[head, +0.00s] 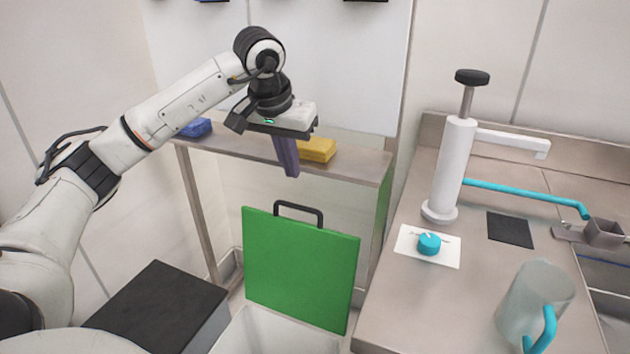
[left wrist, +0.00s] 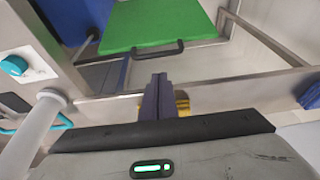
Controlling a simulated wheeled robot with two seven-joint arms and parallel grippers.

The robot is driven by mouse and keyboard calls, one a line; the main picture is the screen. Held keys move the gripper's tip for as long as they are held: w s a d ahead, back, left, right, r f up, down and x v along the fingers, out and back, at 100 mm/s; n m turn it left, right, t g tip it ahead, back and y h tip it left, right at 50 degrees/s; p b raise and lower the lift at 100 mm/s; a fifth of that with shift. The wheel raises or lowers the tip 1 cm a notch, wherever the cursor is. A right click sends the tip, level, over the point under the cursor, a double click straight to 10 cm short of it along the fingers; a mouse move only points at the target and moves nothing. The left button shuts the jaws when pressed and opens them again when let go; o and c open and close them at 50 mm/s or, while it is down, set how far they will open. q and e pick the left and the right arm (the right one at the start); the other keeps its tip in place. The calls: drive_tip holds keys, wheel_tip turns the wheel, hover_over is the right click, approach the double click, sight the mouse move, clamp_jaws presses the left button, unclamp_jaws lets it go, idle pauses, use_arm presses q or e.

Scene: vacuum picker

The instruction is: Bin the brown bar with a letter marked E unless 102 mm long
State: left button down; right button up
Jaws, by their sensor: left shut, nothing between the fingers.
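I cannot make out a brown bar or a letter E in either view. My left gripper (head: 288,172) is shut and empty, its dark purple fingers pointing down in front of the shelf; the fingers also show in the left wrist view (left wrist: 158,82). The green lid (head: 300,267) with a black handle stands raised below the gripper, above a pale bin (head: 265,335). The white pump-like stand (head: 452,165) with a black top is on the counter, with a teal tube (head: 520,191) beside it. My right gripper is not in view.
A yellow block (head: 318,149) and a blue block (head: 196,128) lie on the shelf (head: 350,165). The counter (head: 400,310) holds a teal knob (head: 429,244), a black pad (head: 510,230), a grey-brown square piece (head: 605,232) and a clear jug (head: 532,295). The counter's front is mostly clear.

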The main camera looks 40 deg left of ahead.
use_arm(q)
drive_tip(key=x, duration=0.9)
drive_tip(key=shift+f+b, duration=0.35)
drive_tip(key=shift+b, duration=0.1)
